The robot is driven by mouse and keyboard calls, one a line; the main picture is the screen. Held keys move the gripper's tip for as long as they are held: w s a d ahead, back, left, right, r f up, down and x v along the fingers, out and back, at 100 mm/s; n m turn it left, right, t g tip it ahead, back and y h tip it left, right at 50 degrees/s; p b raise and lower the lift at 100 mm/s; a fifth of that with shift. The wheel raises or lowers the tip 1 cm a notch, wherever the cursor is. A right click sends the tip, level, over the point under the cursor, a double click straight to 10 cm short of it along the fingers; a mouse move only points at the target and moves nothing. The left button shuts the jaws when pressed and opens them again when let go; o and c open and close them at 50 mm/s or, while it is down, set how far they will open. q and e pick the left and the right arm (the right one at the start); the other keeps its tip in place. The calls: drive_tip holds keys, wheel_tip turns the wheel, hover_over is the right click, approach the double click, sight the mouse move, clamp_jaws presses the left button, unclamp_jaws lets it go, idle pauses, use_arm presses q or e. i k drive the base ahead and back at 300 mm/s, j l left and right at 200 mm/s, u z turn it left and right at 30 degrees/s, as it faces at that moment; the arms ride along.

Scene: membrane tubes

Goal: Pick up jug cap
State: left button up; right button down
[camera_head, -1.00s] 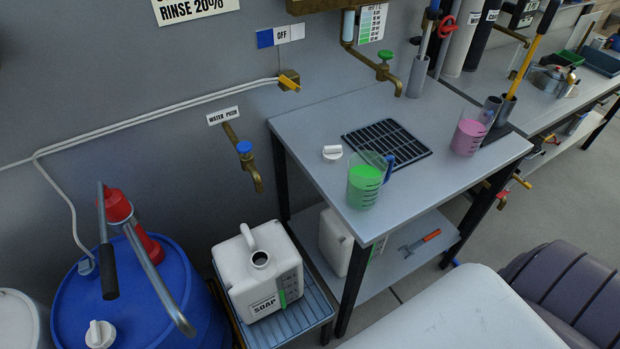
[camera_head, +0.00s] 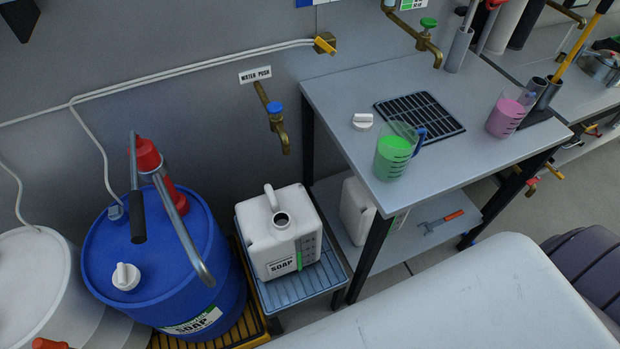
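A small white cap (camera_head: 362,121) lies on the grey table (camera_head: 335,98), left of the black drain grid. The white soap jug (camera_head: 283,237) stands uncapped on a blue rack below and left of the table; its round neck opening shows. Another white cap (camera_head: 126,276) sits on top of the blue soap drum (camera_head: 165,262). Neither of my grippers is in this view.
A beaker of green liquid (camera_head: 394,153) stands close to the table cap, and a pink one (camera_head: 505,116) stands farther right. A black grid (camera_head: 419,115) lies between them. A brass tap (camera_head: 276,122) sticks out from the wall above the jug. A hammer (camera_head: 440,222) lies on the lower shelf.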

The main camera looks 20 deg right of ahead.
sight(362, 122)
drive_tip(key=l+u, duration=0.1)
drive_tip(key=l, duration=0.45)
drive_tip(key=k+l+u, duration=0.1)
drive_tip(key=l, duration=0.4)
drive_tip(key=k+l, duration=0.1)
drive_tip(key=l, duration=0.4)
drive_tip(key=u, duration=0.05)
